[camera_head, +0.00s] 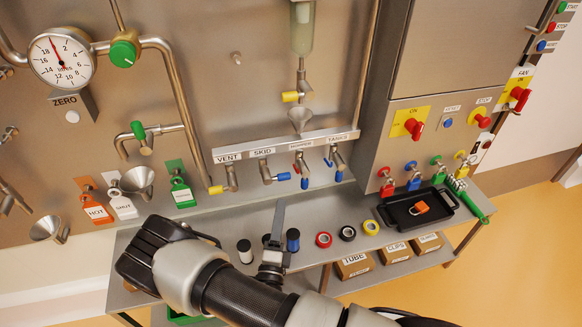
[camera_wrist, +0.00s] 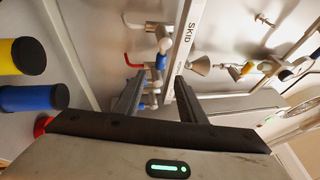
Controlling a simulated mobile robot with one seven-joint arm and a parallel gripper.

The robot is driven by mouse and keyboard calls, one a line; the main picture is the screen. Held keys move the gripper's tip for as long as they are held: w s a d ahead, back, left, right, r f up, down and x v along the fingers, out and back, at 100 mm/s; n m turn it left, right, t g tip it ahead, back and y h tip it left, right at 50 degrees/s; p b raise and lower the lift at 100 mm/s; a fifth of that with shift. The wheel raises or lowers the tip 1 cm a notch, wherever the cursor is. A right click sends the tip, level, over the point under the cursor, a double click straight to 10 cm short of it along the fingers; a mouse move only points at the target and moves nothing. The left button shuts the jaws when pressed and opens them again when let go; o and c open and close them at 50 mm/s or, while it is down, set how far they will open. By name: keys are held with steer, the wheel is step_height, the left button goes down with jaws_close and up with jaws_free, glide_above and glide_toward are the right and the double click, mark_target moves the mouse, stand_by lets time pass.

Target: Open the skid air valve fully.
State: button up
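The SKID label (camera_head: 262,152) is on the valve rail, and the skid air valve (camera_head: 265,172) hangs below it. Its blue-tipped handle (camera_head: 283,176) points sideways to the right. My gripper (camera_head: 281,203) is below and in front of this handle, apart from it as far as I can tell; one finger hides the other in the head view. In the wrist view my gripper (camera_wrist: 159,77) is open, with two dark fingers spread. I cannot tell which of those is the skid valve.
The VENT valve with a yellow handle (camera_head: 216,190) is at left. The HOPPER (camera_head: 305,180) and TANKS (camera_head: 337,163) valves are close at right. A funnel (camera_head: 300,118) sits above. Tape rolls (camera_head: 323,240) and a black tray (camera_head: 418,209) lie on the bench at right.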

steer(key=x, duration=1.6)
steer(key=shift+b, duration=0.4)
steer(key=shift+w+d+r, duration=0.1)
steer(key=shift+d, duration=0.05)
jaws_close()
